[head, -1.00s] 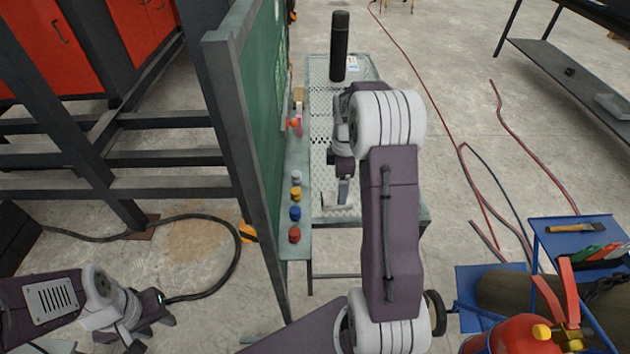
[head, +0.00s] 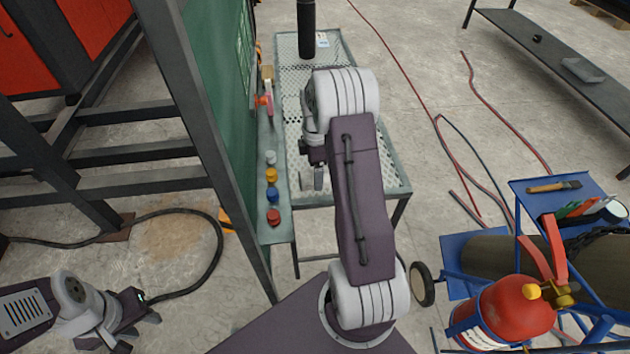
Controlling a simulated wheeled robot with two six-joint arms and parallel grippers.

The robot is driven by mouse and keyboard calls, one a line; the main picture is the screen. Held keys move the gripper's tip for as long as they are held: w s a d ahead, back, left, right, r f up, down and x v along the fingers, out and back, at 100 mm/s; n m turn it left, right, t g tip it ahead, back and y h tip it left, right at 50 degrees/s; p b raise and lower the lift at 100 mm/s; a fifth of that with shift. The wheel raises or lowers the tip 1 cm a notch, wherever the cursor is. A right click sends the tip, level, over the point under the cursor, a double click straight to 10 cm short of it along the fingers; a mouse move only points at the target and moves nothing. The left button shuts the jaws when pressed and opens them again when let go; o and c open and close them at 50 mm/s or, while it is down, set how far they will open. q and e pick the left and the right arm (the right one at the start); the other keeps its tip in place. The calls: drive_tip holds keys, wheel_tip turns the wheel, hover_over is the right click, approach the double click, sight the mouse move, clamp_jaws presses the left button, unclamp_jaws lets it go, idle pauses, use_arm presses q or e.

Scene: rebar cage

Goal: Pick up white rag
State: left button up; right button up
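I cannot make out a white rag in the head view; my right arm covers part of the perforated table (head: 375,150). My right gripper (head: 312,181) points down over the near left part of that table, partly hidden by its own arm. Its fingers are small here, and I cannot tell whether they are open or shut, or whether anything is between them. My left gripper (head: 138,333) is at the lower left, low above the floor and away from the table. Its fingers are apart, with nothing seen between them.
A green board (head: 215,65) on a dark frame stands left of the table. Its ledge holds coloured caps (head: 272,195) and a pink spray bottle (head: 269,101). A black cylinder (head: 306,30) stands at the table's far end. A blue cart (head: 520,190) with a red extinguisher (head: 515,308) is at right.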

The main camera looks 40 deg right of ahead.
drive_tip(key=shift+f, duration=0.9)
drive_tip(key=shift+r, duration=0.1)
drive_tip(key=c, duration=0.4)
use_arm(q)
drive_tip(key=shift+f, duration=0.25)
use_arm(e)
drive_tip(key=c, duration=1.1)
drive_tip(key=shift+o, duration=0.2)
